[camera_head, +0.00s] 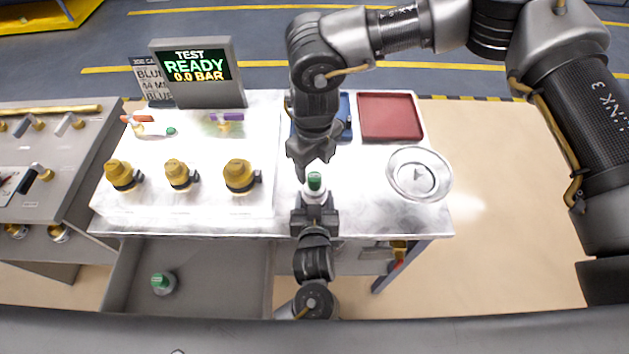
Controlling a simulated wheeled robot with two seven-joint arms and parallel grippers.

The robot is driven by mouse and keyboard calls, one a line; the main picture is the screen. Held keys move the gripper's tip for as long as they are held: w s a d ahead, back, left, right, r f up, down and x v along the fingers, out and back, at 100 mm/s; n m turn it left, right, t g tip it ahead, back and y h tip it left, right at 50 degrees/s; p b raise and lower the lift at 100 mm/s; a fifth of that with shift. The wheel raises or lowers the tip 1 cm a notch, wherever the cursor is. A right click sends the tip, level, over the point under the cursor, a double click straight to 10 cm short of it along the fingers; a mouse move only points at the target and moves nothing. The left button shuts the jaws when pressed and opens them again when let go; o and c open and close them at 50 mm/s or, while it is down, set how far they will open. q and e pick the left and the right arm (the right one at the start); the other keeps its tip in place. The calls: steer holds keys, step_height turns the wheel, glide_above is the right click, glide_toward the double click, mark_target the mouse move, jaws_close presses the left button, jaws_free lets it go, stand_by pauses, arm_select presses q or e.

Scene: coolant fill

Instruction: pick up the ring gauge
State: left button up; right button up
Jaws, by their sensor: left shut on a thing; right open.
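My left gripper (315,204) comes up from the bottom and is shut on a small pale piece with a green top (314,181), held upright at the front part of the bench. My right gripper (311,166) is open and points down just above the green top; I cannot tell whether it touches it. I cannot surely make out a ring gauge. A round silver dish (404,186) sits at the bench's right side with a small unclear thing in it. A blue tray (345,106) is partly hidden behind my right gripper.
The bench (350,216) also holds a red tray (390,116), several yellow-capped fittings (239,175) and a display (199,75) reading "TEST READY 0.0 BAR". An open drawer (215,280) below holds another green-topped piece (162,283). Floor right of the bench is clear.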

mark_target(314, 175)
step_height(314, 175, down, 5)
steer(key=shift+f, duration=0.1)
steer(key=shift+c, duration=0.4)
steer(key=c, duration=1)
steer(key=shift+r, duration=7.1)
